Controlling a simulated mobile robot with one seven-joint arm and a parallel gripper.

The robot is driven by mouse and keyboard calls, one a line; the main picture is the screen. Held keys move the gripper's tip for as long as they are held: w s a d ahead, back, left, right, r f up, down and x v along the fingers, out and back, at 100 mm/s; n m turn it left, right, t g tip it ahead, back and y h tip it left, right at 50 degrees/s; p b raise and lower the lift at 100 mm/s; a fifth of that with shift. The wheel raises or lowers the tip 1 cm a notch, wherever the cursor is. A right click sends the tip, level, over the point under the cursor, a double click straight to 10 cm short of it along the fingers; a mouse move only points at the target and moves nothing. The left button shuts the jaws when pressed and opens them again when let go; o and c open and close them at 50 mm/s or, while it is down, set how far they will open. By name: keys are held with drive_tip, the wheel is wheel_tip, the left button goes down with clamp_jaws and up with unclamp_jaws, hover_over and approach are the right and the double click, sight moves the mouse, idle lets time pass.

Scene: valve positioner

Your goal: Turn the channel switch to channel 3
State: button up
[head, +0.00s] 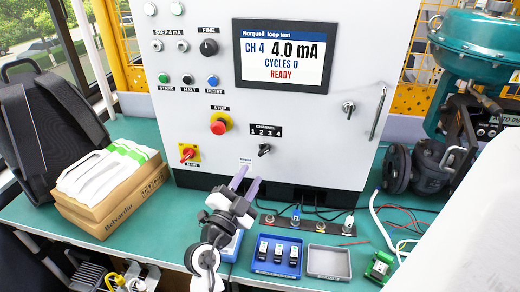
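The channel switch (264,150) is a small black rotary knob on the grey cabinet front, under a black label (266,131) marked CHANNEL 1 2 3 4. Its pointer seems to lean up and to the right, though it is small in view. The display (285,55) reads CH 4, 4.0 mA, CYCLES 0, READY. My gripper (248,179) has two purple fingers with a gap between them, open and empty. It is below and slightly left of the switch in the picture, apart from it.
A red STOP button (219,124) and a red-yellow main switch (188,153) are left of the channel switch. A blue tray (254,267) with several small modules and a grey tray (328,262) stand on the green bench. A valve (432,165) stands at right.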

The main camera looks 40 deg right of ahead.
sight(263, 154)
drive_tip(key=p+x, duration=0.3)
drive_tip(key=x, duration=0.3)
drive_tip(key=shift+w+d+r, duration=0.15)
drive_tip(key=shift+r, duration=0.05)
drive_tip(key=shift+w+d, duration=0.25)
drive_tip(key=shift+d, duration=0.3)
drive_tip(key=shift+c, duration=0.4)
clamp_jaws()
